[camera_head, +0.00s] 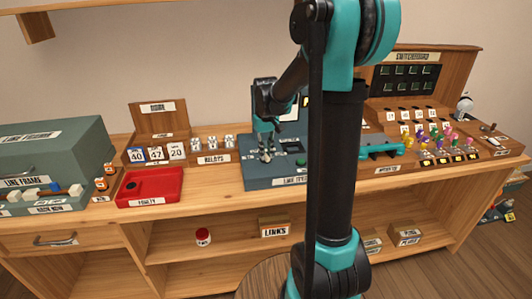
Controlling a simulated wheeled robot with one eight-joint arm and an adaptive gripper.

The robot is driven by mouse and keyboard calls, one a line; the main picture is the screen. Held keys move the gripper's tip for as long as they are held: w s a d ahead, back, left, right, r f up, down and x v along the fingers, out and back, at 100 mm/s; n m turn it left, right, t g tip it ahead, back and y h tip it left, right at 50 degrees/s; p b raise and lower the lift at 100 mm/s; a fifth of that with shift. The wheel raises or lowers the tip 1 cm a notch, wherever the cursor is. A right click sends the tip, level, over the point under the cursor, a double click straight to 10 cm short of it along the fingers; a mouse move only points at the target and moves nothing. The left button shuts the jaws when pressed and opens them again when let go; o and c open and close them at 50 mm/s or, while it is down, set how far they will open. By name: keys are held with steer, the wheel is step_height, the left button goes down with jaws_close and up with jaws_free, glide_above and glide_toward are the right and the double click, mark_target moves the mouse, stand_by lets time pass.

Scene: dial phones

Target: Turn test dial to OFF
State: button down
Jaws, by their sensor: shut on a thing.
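The blue-grey line tester box (262,183) stands on the bench top, its front label partly hidden by my arm. My gripper (266,155) points down at the left part of its top face. The gripper is shut on a small knob there, which appears to be the test dial. The fingers cover most of it, so its pointer and any OFF mark cannot be read.
To the left are a red faulty tray (150,200), number cards (155,154), relays (212,143) and the line frame (55,160). To the right is a switchboard (410,80) with coloured plugs. My arm's column blocks the middle of the view.

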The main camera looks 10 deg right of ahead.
steer(key=n, duration=0.5)
steer(key=shift+n, duration=0.3)
steer(key=n, duration=0.5)
steer(key=shift+n, duration=0.4)
steer(key=c, duration=1.5)
jaws_free()
steer(key=shift+c, duration=0.2)
step_height(320, 180, up, 12)
